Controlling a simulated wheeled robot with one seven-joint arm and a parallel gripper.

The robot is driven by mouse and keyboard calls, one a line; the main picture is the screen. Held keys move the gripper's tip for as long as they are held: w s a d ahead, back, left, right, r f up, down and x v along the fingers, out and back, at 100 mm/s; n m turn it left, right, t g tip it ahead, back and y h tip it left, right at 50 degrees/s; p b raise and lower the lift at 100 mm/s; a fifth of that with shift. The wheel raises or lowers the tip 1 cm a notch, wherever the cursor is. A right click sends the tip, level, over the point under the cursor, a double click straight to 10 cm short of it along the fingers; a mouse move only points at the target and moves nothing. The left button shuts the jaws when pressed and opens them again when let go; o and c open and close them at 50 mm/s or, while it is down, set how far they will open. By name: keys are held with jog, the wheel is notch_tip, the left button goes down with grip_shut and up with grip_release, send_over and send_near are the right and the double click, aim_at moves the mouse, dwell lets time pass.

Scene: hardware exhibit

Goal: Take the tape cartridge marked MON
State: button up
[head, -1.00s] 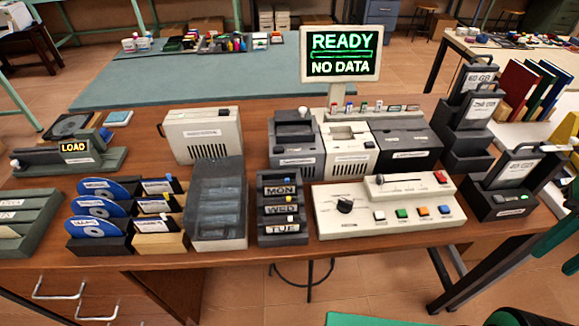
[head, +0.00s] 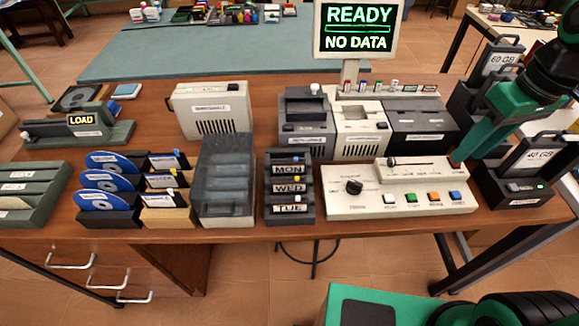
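The tape cartridge marked MON (head: 289,169) is dark with a white-lettered label. It sits in the back slot of a dark rack (head: 268,212) at the middle of the wooden table. The cartridges marked WED (head: 289,188) and TUE (head: 289,208) sit in front of it in the same rack. My gripper (head: 457,162) is on the green and black arm at the right. It is above the right end of the white control panel, well to the right of the MON cartridge. Its fingers are seen side-on, so I cannot tell their opening.
A clear-lidded box (head: 227,185) stands close left of the rack, and the control panel (head: 350,208) stands close right. Tape drive units (head: 305,140) stand behind the rack, below the READY / NO DATA screen (head: 357,28). Holders with blue discs (head: 105,182) stand further left.

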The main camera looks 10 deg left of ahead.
jog(key=w+a+n+y, duration=0.1)
jog(key=w+a+n, duration=0.15)
jog(key=a, duration=0.35)
jog(key=w+a+n, duration=0.1)
jog(key=a+n, duration=0.3)
jog(key=a, duration=0.3)
jog(key=n+g+y, duration=0.2)
jog(key=n, duration=0.7)
send_near(287, 160)
jog(key=x, duration=0.3)
jog(key=shift+a, duration=0.25)
jog(key=shift+d+x, duration=0.1)
jog(key=shift+x, duration=1.3)
jog(key=shift+d+x, duration=0.15)
jog(key=shift+x, duration=1.25)
jog(key=shift+f, duration=0.1)
grip_shut()
